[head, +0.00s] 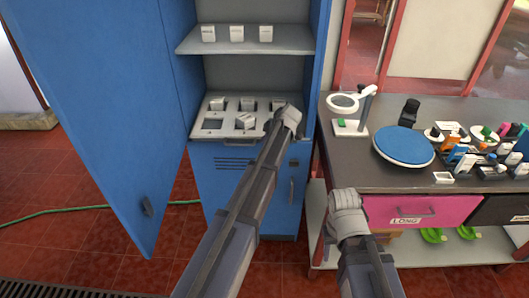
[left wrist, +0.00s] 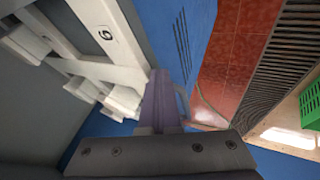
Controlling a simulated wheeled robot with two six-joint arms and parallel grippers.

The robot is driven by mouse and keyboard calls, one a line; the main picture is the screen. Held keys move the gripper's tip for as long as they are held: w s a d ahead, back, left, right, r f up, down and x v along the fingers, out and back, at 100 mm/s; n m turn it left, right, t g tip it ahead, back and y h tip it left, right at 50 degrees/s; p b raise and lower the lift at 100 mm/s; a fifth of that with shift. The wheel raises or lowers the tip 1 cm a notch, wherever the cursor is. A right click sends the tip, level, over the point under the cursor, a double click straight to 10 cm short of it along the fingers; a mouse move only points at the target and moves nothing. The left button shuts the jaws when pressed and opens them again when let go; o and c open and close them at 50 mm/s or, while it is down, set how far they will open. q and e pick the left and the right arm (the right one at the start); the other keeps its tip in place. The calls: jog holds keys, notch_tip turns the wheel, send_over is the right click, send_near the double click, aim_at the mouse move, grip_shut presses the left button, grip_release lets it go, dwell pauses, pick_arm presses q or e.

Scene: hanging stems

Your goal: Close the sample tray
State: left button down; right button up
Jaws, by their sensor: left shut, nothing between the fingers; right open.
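The sample tray (head: 208,134) is a light grey sliding tray in the blue cabinet (head: 232,190), and it appears to stick out past the front opening. White sample boxes (head: 246,121) sit in its slots, and one square recess at the front left is empty. My left gripper (head: 290,117) is at the tray's front right corner in the head view; its fingertips are hidden there. In the left wrist view, the shut, empty fingers (left wrist: 159,98) are close beside the pale tray frame (left wrist: 120,45), which bears a number label. I cannot tell whether they touch. My right gripper (head: 346,208) is before the workbench, its fingertips unclear.
The blue cabinet door (head: 100,110) hangs open at the left. A shelf (head: 245,40) above the tray holds three white boxes. A workbench (head: 400,178) with a magnifier (head: 352,103), a blue turntable (head: 403,145) and bottles stands at the right.

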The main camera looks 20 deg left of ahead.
aim_at(264, 122)
pick_arm(q)
jog(key=w+a, duration=0.1)
jog(key=w, duration=0.2)
jog(key=w+a, duration=0.1)
jog(key=w, duration=0.6)
jog(key=shift+a, duration=0.4)
jog(key=shift+w+a+r, duration=0.1)
jog(key=shift+w, duration=0.35)
jog(key=shift+a, duration=0.1)
